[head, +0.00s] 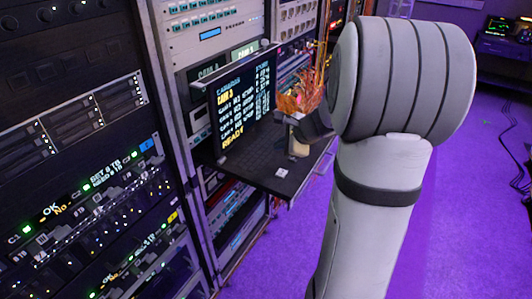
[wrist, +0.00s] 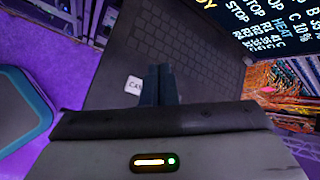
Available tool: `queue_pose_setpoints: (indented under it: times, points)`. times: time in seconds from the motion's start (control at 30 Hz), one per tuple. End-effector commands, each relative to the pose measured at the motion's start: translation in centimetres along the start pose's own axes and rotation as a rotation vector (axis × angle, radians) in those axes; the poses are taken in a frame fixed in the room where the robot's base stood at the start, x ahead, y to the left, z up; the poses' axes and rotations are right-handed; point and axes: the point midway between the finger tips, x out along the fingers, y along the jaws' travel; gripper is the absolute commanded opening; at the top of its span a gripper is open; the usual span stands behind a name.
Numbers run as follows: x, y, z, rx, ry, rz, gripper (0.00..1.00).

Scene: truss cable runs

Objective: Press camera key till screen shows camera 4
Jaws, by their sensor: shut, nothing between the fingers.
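The screen (head: 240,106) stands upright at the back of a dark pull-out keyboard shelf (head: 248,165). Its large yellow line reads CAM 3, with READY at the bottom. The white camera key (head: 281,172) lies on the shelf near its front edge. In the wrist view, the key (wrist: 133,84) shows the letters CA, and its right side is cut off by my fingers. My gripper (wrist: 159,72) is shut and empty, with its fingertips just right of the key in that view. I cannot tell whether they touch anything. In the head view my arm largely hides the gripper.
Tall equipment racks (head: 75,110) with lit panels stand left of and behind the shelf. An orange tangle of wires (head: 305,92) is right of the screen. Purple floor (head: 275,250) is open in front. A blue-edged grey object (wrist: 18,108) is at the left in the wrist view.

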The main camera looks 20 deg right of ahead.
Motion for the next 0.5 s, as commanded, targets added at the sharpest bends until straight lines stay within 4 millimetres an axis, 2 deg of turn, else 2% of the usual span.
queue_pose_setpoints:
  times: [0.03, 0.13, 0.5]
  points:
    - [0.1, -0.7, -1.0, 0.053, 0.005, -0.018, 0.00]
    - [0.2, -1.3, -1.9, 0.112, 0.008, -0.040, 0.00]
    - [0.3, -1.4, -2.1, 0.120, 0.009, -0.045, 0.00]
